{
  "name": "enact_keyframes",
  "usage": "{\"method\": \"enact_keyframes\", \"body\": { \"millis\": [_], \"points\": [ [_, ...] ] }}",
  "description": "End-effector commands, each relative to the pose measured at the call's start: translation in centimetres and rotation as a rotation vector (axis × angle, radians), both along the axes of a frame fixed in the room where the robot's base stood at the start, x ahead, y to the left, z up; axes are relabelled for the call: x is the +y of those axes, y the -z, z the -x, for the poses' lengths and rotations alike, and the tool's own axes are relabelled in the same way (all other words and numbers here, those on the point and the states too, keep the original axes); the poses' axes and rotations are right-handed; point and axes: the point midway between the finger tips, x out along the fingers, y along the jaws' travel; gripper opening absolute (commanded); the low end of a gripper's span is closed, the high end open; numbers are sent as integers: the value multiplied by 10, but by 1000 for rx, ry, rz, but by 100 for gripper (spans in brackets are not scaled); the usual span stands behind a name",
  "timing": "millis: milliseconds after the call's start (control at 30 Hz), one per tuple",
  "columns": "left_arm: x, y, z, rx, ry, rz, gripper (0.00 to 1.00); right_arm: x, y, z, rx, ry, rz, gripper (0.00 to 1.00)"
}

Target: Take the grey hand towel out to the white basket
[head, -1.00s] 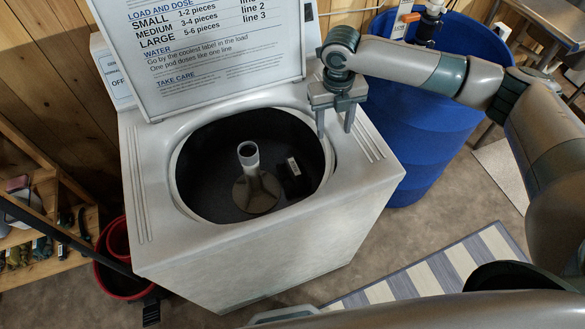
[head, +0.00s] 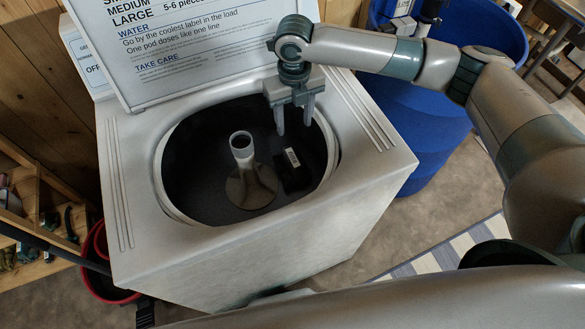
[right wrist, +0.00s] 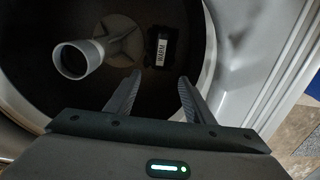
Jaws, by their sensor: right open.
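The open top-load washer (head: 255,240) stands in front of me. In its dark drum lies a small dark, folded-looking item (head: 294,177) with a white label. It also shows in the right wrist view (right wrist: 161,47), where the label seems to read WARM. It looks nearly black, and I cannot tell for sure that it is the grey hand towel. My right gripper (head: 294,125) is open and empty, fingers pointing down over the drum's right rear part. In the right wrist view the gripper (right wrist: 160,80) points toward the item, apart from it. No white basket shows. My left gripper is not in view.
The pale agitator post (head: 241,150) rises in the drum left of the item. The raised lid (head: 200,50) with printed instructions stands behind the opening. A blue bin (head: 425,125) is to the right, a striped mat (head: 460,250) on the floor, and red buckets (head: 100,265) at left.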

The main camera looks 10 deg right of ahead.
Motion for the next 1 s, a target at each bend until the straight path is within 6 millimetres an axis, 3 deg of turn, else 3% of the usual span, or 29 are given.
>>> {"method": "enact_keyframes", "body": {
  "millis": [233,633,867,1000],
  "points": [
    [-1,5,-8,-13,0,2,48,0,6,0,0,0,0,48],
    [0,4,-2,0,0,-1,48,0,13,1,2,0,-1,48],
    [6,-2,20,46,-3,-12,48,0,44,1,5,2,1,48],
    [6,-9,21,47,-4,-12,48,0,69,1,4,2,2,48]
  ]
}}
